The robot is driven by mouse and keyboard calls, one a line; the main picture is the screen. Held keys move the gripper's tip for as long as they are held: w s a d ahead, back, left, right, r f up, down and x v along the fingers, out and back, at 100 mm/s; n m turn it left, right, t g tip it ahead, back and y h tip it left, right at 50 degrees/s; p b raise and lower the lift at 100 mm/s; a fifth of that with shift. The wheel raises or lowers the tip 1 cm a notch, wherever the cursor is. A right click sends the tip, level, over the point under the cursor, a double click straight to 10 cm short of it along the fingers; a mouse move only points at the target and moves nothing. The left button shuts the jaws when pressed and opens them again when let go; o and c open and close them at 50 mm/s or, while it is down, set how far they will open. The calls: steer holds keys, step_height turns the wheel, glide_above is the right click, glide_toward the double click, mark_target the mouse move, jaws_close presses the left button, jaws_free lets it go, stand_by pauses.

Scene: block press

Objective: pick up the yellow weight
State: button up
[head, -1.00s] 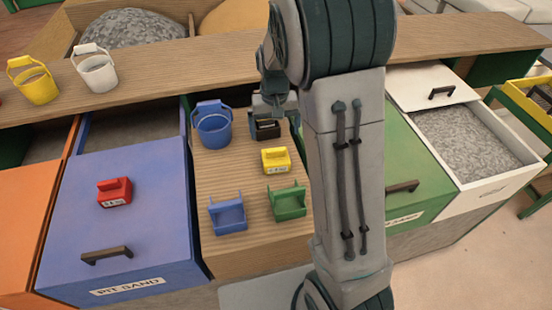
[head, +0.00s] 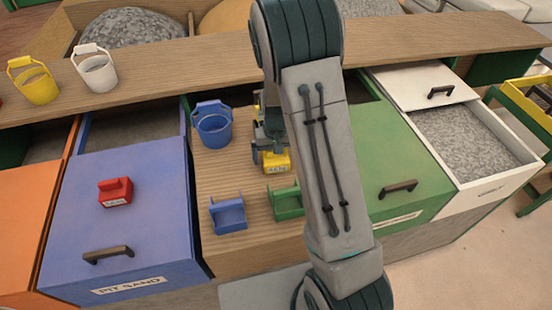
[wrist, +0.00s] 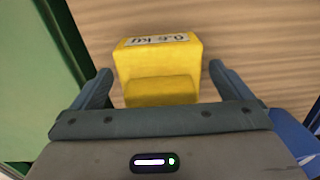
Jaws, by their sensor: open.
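The yellow weight (head: 278,165) stands on the wooden counter, partly hidden behind my arm in the head view. In the wrist view the yellow weight (wrist: 158,55) is upright between my fingers, its label "0.5 kg" upside down and its raised handle nearest me. My gripper (wrist: 159,78) is open, one finger on each side of the weight with a visible gap on both sides. In the head view my gripper (head: 264,145) is at the weight, mostly hidden by my arm.
A blue tray (head: 228,215) and a green tray (head: 287,204) stand in front of the weight. A blue bucket (head: 212,128) stands behind left. A red weight (head: 115,191) sits on the blue drawer lid (head: 150,230). Wooden counter between them is clear.

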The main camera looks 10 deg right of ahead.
steer(key=shift+r, duration=0.1)
steer(key=c, duration=1.5)
